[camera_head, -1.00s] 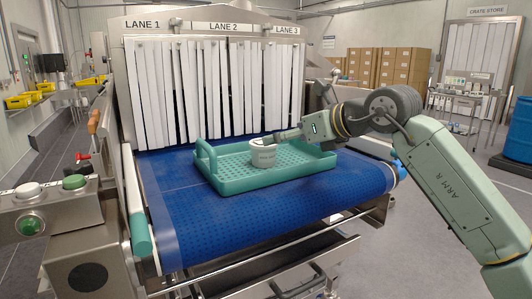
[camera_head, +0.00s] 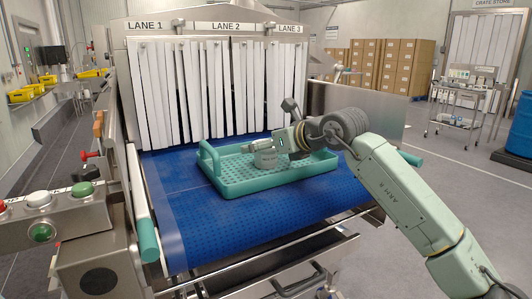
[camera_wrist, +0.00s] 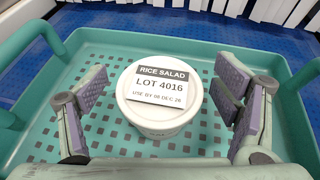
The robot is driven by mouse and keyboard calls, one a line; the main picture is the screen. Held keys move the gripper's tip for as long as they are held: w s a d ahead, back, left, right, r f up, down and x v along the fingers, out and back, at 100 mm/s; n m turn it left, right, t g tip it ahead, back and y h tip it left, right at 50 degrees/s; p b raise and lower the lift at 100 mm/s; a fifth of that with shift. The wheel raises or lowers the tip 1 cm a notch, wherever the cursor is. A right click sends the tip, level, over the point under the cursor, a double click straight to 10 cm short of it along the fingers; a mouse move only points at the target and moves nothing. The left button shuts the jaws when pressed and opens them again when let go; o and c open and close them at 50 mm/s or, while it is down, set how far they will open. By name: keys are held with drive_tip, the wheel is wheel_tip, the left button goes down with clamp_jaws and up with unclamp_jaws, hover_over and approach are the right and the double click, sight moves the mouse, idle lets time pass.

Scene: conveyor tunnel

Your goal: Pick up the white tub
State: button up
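The white tub (camera_wrist: 160,97) is round, with a lid labelled RICE SALAD, LOT 4016. It stands upright in a green perforated tray (camera_wrist: 115,43). In the head view the tub (camera_head: 265,160) is partly hidden by my gripper (camera_head: 257,149). Gaps show between both fingers and the tub.
The tray (camera_head: 225,187) rests on a blue conveyor belt (camera_head: 255,215) in front of white strip curtains (camera_head: 215,92). The tray's raised handle (camera_head: 205,158) is at its left. A control box with buttons (camera_head: 55,212) stands at the left.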

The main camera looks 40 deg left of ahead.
drive_tip(key=c, duration=1.3)
drive_tip(key=shift+c, duration=0.2)
drive_tip(key=shift+r, duration=0.15)
drive_tip(key=shift+r+b, duration=0.35)
drive_tip(key=shift+r, duration=0.35)
drive_tip(key=shift+s+d+r+b, duration=0.15)
drive_tip(key=shift+r+b, duration=0.1)
drive_tip(key=shift+r, duration=0.2)
drive_tip(key=shift+s+d+r+b, duration=0.1)
drive_tip(key=shift+r+b, duration=0.15)
drive_tip(key=shift+r, duration=0.15)
drive_tip(key=s+d+r+b, duration=0.1)
drive_tip(key=s+d+b, duration=0.3)
drive_tip(key=s+d, duration=0.5)
drive_tip(key=s, duration=0.3)
drive_tip(key=shift+d+r, duration=0.15)
drive_tip(key=shift+r, duration=0.2)
drive_tip(key=shift+s, duration=0.1)
